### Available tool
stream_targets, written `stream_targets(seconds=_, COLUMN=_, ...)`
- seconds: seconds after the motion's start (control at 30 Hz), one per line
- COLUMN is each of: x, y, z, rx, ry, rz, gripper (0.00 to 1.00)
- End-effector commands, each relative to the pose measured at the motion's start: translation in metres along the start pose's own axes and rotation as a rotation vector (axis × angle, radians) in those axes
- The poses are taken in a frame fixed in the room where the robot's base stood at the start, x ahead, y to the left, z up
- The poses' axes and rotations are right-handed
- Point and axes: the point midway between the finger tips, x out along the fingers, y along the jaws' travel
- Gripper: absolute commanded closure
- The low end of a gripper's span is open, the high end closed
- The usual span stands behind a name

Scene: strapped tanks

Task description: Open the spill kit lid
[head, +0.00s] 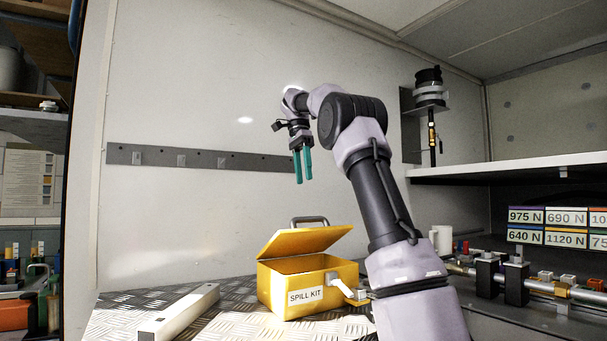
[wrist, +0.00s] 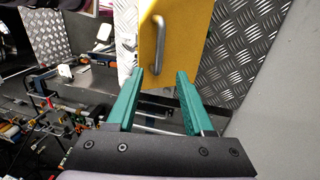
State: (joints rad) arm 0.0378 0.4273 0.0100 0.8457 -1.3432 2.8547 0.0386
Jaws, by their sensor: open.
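The yellow spill kit (head: 289,299) stands on the checkered metal plate, with a "SPILL KIT" label on its front. Its yellow lid (head: 305,240) is raised and tilted, and the inside of the box shows below it. A grey handle (head: 309,221) sits at the lid's back edge. In the wrist view the lid (wrist: 182,65) and its handle (wrist: 160,38) lie just beyond the fingers. A pale latch (head: 343,287) hangs at the box's right side. My gripper (head: 302,180) is open and empty, above the lid and apart from it; it also shows in the wrist view (wrist: 160,82).
A white bar (head: 180,313) lies on the plate left of the kit. A grey hook rail (head: 215,160) runs along the back wall. At right are a white shelf (head: 520,170) and pipe fittings (head: 515,283).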

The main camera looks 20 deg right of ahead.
Motion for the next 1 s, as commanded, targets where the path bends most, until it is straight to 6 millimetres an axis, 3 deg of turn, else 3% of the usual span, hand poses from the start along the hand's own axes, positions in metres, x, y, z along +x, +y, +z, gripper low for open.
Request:
stream_targets(seconds=0.17, x=0.000, y=0.000, z=0.000, rx=0.000, ry=0.000, rz=0.000, gripper=0.48)
stream_targets(seconds=0.2, x=0.000, y=0.000, z=0.000, rx=0.000, ry=0.000, rz=0.000, gripper=0.52)
stream_targets(seconds=0.33, x=0.000, y=0.003, z=-0.001, rx=0.025, ry=0.000, rz=-0.001, gripper=1.00)
stream_targets(seconds=0.57, x=0.004, y=0.023, z=-0.011, rx=0.307, ry=0.011, rz=-0.019, gripper=1.00)
stream_targets(seconds=1.0, x=0.023, y=0.053, z=-0.017, rx=1.137, ry=-0.083, rz=-0.164, gripper=1.00)
